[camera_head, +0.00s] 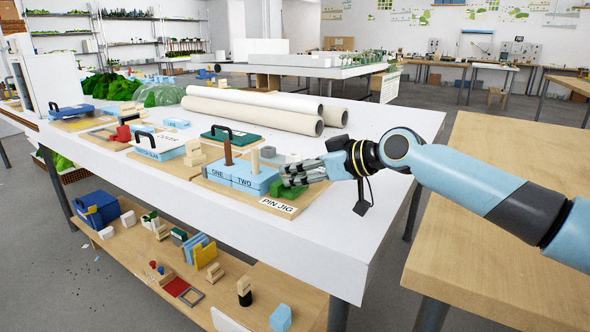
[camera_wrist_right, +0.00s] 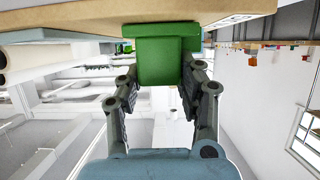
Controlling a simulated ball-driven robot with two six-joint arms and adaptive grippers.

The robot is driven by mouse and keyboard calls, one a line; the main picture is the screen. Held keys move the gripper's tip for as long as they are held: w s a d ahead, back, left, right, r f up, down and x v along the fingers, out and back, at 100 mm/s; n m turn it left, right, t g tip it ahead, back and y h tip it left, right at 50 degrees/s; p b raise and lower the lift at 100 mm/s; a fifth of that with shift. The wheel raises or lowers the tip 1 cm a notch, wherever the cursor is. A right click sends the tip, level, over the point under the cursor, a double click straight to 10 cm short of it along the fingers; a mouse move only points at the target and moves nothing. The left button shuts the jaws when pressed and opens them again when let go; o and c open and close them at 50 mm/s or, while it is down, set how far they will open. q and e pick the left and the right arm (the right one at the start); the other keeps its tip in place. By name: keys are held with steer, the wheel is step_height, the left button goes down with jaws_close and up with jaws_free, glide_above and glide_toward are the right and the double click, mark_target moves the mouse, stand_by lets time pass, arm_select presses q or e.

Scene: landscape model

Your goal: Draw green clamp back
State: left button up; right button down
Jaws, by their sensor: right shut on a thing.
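The green clamp (camera_head: 289,189) sits at the right end of the wooden pin jig board (camera_head: 234,194), next to the blue blocks marked ONE (camera_head: 217,174) and TWO (camera_head: 245,184). My right gripper (camera_head: 290,175) reaches in from the right, shut on the green clamp. In the right wrist view the clamp (camera_wrist_right: 163,55) fills the space between the fingertips, against the board edge (camera_wrist_right: 70,40). The fingers hide part of the clamp in the head view. My left gripper is not in view.
A brown pin (camera_head: 228,150) and a pale pin (camera_head: 255,161) stand upright by the blue blocks. Large white rolls (camera_head: 260,112) lie behind. The white table top (camera_head: 330,235) is bare in front and to the right of the jig.

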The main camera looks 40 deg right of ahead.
steer(key=shift+s+d, duration=0.2)
steer(key=shift+s, duration=0.25)
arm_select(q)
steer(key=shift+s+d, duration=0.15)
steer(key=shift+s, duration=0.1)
arm_select(e)
steer(key=c, duration=0.8)
jaws_free()
steer(key=shift+s+d, duration=0.15)
steer(key=shift+s, duration=0.05)
steer(key=v, duration=0.6)
steer(key=shift+w+d, duration=0.1)
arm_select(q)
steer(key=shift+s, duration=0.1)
arm_select(e)
steer(key=shift+s+d+r, duration=0.1)
steer(key=shift+s+r, duration=0.2)
steer(key=shift+s, duration=0.25)
steer(key=shift+f, duration=0.1)
